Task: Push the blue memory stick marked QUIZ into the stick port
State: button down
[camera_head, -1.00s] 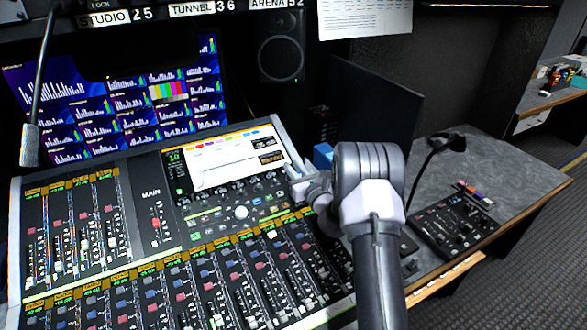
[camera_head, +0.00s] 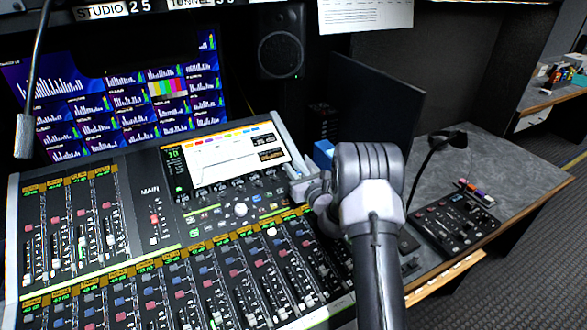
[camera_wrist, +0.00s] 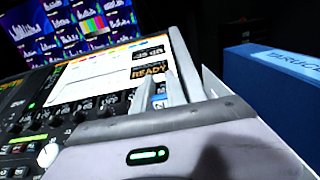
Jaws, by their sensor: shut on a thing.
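My gripper (camera_wrist: 185,88) is shut on the blue memory stick (camera_wrist: 159,99). Only a small blue and white part of the stick shows between the fingers in the wrist view; the QUIZ marking cannot be read. In the head view my gripper (camera_head: 299,186) is at the right edge of the mixing console (camera_head: 150,215), beside its screen (camera_head: 225,160). The stick port cannot be made out, and the fingers and wrist cover that area. I cannot tell whether the stick touches the port. The screen in the wrist view (camera_wrist: 105,80) shows an orange READY label.
A blue box (camera_head: 323,153) with pale lettering stands just right of my gripper; it is close in the wrist view (camera_wrist: 280,95). A dark monitor (camera_head: 375,105) stands behind. A small control panel (camera_head: 455,218) and a gooseneck microphone (camera_head: 430,165) are on the desk to the right.

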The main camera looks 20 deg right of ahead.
jog(key=shift+f+b, duration=0.4)
jog(key=shift+f, duration=0.2)
jog(key=c, duration=1.3)
grip_release()
jog(key=shift+s, duration=0.15)
jog(key=s+p, duration=0.1)
jog(key=s, duration=0.4)
jog(key=s+p, duration=0.1)
jog(key=s, duration=0.5)
jog(key=s+p, duration=0.1)
jog(key=s, duration=0.5)
jog(key=shift+s+d, duration=0.1)
jog(key=shift+d, duration=0.2)
